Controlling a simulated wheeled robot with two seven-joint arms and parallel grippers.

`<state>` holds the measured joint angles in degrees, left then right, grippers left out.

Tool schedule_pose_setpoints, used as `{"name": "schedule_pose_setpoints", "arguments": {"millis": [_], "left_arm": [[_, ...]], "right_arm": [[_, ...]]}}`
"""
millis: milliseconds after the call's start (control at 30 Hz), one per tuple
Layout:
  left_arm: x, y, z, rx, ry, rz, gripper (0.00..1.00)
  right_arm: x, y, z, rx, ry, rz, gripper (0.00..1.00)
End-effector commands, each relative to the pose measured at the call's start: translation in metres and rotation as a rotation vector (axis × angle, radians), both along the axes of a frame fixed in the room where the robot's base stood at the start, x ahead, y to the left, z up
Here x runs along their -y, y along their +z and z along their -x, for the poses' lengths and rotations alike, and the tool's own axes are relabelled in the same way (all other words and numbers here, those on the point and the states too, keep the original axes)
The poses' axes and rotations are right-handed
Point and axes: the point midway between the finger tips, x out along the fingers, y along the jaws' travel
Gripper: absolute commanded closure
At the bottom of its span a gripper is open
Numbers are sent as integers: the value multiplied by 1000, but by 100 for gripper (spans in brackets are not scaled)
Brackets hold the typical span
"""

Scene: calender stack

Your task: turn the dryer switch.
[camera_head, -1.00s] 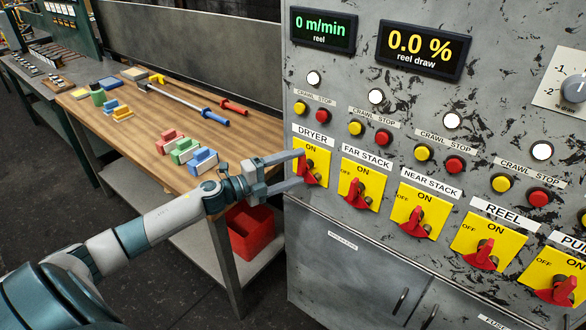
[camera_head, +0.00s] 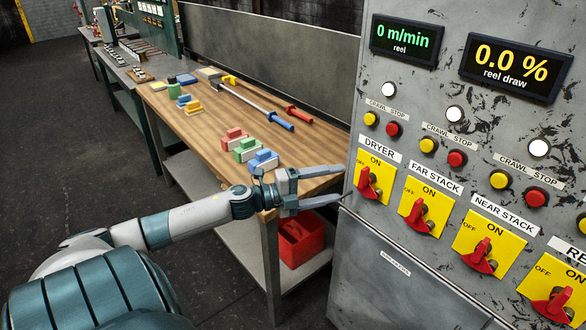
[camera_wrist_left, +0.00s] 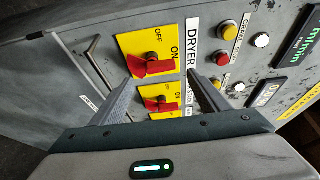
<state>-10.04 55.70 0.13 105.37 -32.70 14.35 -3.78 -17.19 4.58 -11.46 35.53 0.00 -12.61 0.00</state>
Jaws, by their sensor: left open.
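The dryer switch (camera_head: 368,185) is a red handle on a yellow plate under the DRYER label (camera_head: 379,145) on the grey panel. I cannot tell for sure whether its handle stands at ON or OFF. My left gripper (camera_head: 343,184) is open and empty, with its fingers pointing right, just left of the switch and apart from it. In the left wrist view the red dryer handle (camera_wrist_left: 150,67) shows beyond the open fingers (camera_wrist_left: 162,84). My right gripper is not in view.
The far stack switch (camera_head: 418,217) and near stack switch (camera_head: 482,256) sit close by on the right. A wooden bench (camera_head: 215,130) with coloured blocks stands to the left. A red bin (camera_head: 300,240) is below it.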

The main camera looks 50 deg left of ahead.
Motion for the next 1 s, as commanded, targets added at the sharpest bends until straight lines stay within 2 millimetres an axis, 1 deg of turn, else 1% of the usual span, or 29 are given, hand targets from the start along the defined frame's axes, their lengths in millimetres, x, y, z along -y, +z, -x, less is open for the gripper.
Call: {"name": "schedule_pose_setpoints", "arguments": {"millis": [33,133,700,833,1000], "left_arm": [[-2,-3,6,-2,-1,-2,31],[-7,-2,16,-2,-2,-2,31],[-36,-1,73,-2,-1,0,31],[-41,-1,83,-2,-2,0,31],[-45,0,90,-1,-1,0,31]], "right_arm": [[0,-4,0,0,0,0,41],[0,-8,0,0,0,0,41],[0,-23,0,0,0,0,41],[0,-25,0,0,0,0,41],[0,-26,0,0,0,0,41]]}}
